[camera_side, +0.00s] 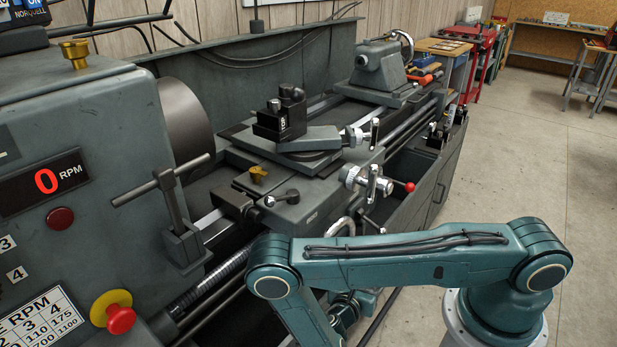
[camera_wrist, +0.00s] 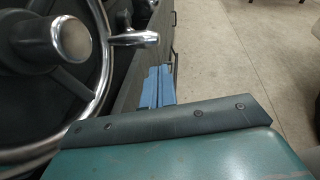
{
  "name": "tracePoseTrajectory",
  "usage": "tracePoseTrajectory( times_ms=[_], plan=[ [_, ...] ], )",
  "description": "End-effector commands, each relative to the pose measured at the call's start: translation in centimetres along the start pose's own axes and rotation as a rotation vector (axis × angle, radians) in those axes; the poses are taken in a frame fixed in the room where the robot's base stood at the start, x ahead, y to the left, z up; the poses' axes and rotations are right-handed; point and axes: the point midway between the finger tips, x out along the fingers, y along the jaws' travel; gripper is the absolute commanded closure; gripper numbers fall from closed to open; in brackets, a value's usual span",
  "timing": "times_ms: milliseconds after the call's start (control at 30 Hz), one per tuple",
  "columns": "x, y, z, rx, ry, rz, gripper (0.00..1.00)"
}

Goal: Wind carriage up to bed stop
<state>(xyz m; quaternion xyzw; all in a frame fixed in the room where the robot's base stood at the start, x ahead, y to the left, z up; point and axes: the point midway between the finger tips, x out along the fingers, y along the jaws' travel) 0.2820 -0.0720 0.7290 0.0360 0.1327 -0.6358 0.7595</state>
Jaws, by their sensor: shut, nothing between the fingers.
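The carriage (camera_side: 285,205) sits on the lathe bed, with the tool post (camera_side: 280,120) on top. A block with a T-handle (camera_side: 183,248), seemingly the bed stop, is on the bed left of the carriage, near the headstock. A strip of bare bed way (camera_side: 210,222) shows between them. The chrome-rimmed carriage handwheel (camera_side: 340,232) is partly behind my arm; it fills the left of the wrist view (camera_wrist: 100,70), with its handle (camera_wrist: 137,38) pointing right. My gripper (camera_wrist: 158,70) is shut and empty, its blue fingers just below that handle. I cannot tell whether they touch it.
The headstock shows 0 RPM on its display (camera_side: 45,182), with a red emergency button (camera_side: 120,318) below. A red-tipped lever (camera_side: 409,187) and chrome cross-slide dial (camera_side: 355,178) stick out near my arm. Open concrete floor (camera_side: 520,150) lies to the right.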

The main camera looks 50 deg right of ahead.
Motion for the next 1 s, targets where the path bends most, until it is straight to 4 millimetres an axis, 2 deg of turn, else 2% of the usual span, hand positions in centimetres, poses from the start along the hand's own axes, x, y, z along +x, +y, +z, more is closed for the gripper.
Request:
tracePoseTrajectory(
  times_ms=[267,733,1000],
  plan=[
    [1.4,0.0,1.5,0.0,0.0,-0.001,1.0],
    [1.7,0.0,1.8,0.0,0.0,-0.001,1.0],
    [2.6,-0.2,2.7,0.0,-0.001,-0.002,1.0]
  ],
)
